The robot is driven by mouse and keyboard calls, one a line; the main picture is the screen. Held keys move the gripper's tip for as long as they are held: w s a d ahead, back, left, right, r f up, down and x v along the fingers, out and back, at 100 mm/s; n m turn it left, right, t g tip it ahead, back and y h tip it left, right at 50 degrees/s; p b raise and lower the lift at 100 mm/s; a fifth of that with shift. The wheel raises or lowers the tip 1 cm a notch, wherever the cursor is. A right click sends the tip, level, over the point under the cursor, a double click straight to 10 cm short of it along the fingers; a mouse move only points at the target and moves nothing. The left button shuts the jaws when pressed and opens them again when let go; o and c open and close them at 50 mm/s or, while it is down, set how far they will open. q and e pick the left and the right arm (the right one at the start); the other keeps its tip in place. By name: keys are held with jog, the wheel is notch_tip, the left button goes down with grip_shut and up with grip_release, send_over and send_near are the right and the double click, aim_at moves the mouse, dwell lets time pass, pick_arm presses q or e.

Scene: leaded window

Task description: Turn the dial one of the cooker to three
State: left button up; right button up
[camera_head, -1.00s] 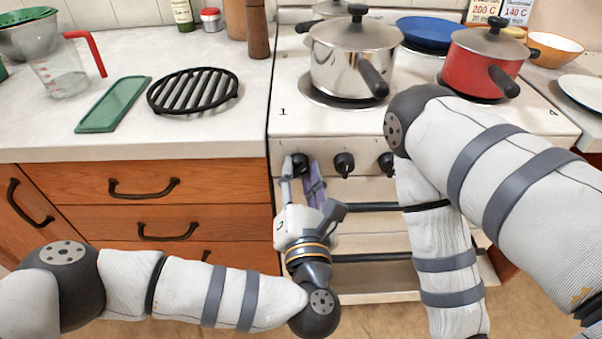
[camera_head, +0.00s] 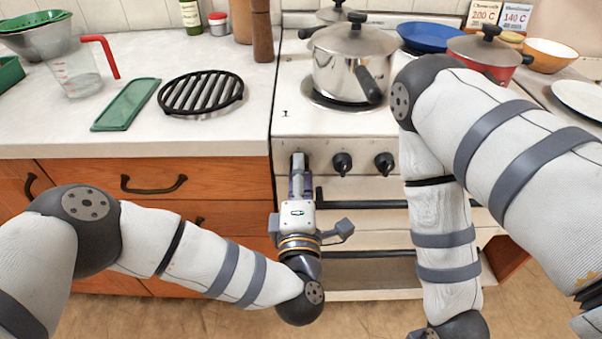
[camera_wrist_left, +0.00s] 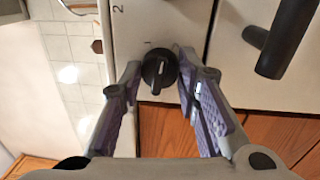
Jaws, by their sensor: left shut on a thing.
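The cooker (camera_head: 400,128) stands right of the wooden drawers, with a row of black dials on its front. Dial one, the leftmost, is mostly hidden behind my left gripper in the head view. The left wrist view shows this black dial (camera_wrist_left: 158,72) with a pale pointer line, beside a printed 1. My left gripper (camera_head: 298,165) is shut on it, one purple-padded finger on each side. The dial's exact setting cannot be read. My right arm hangs in front of the cooker's right part; its gripper is out of view.
Other dials (camera_head: 342,163) sit close to the right of my left gripper. A steel pot (camera_head: 352,65) and a red pot (camera_head: 484,50) stand on the hob. A black grate (camera_head: 201,92) and green tray (camera_head: 126,104) lie on the left counter.

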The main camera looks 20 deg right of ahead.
pick_arm(q)
jog(key=shift+a+m+g+h, duration=0.1)
jog(key=shift+m+g+h, duration=0.15)
jog(key=shift+m, duration=4)
jog(key=shift+a+m+g+h, duration=0.1)
jog(key=shift+m+g+h, duration=0.15)
jog(key=shift+m, duration=4)
jog(key=o, duration=1.2)
jog(key=shift+c, duration=0.2)
